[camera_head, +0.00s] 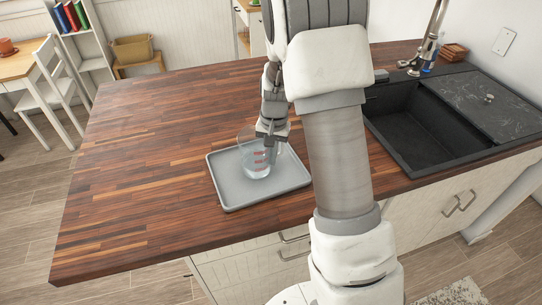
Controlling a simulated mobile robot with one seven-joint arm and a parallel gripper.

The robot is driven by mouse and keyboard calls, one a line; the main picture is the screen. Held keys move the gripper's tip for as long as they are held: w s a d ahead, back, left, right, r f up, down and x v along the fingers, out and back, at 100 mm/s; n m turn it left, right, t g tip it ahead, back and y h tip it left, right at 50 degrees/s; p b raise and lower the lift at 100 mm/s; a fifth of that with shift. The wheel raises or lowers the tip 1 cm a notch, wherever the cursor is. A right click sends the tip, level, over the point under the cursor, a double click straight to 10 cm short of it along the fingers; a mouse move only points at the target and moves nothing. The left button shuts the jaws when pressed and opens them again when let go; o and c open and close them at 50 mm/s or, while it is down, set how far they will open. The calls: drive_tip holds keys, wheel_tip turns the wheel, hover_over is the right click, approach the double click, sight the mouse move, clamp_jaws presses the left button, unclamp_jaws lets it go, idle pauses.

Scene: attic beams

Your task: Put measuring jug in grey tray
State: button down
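The measuring jug (256,160) is clear with red markings. It is upright at the middle of the grey tray (229,190), within its rim in the picture; I cannot tell whether its base touches the tray floor. My gripper (268,138) points down at the jug's right upper side, overlapping its rim or handle. The fingertips are small and partly merge with the jug, so I cannot tell whether they are closed on it.
The wooden counter (150,150) is clear to the left of the tray. A black sink (430,125) with a tap (428,45) lies to the right, beyond my arm. The counter's front edge is close to the tray. A chair (52,85) and shelf stand at the back left.

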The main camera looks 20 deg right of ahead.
drive_tip(key=c, duration=1.1)
unclamp_jaws()
drive_tip(key=shift+o, duration=0.2)
drive_tip(key=s+a+r+n+t, duration=0.1)
drive_tip(key=s+r, duration=0.2)
drive_tip(key=r, duration=0.6)
drive_tip(key=s+r, duration=0.3)
drive_tip(key=r, duration=0.7)
drive_tip(key=s+a+r+n+t, duration=0.1)
drive_tip(key=s+r+n+t, duration=0.1)
drive_tip(key=s, duration=0.7)
drive_tip(key=s+a+r+n+t, duration=0.1)
drive_tip(key=s+r+n+t, duration=0.1)
drive_tip(key=s, duration=0.7)
drive_tip(key=shift+a+r+n+h, duration=0.3)
drive_tip(key=shift+a+n, duration=0.1)
drive_tip(key=shift+n, duration=0.1)
drive_tip(key=shift+s, duration=0.1)
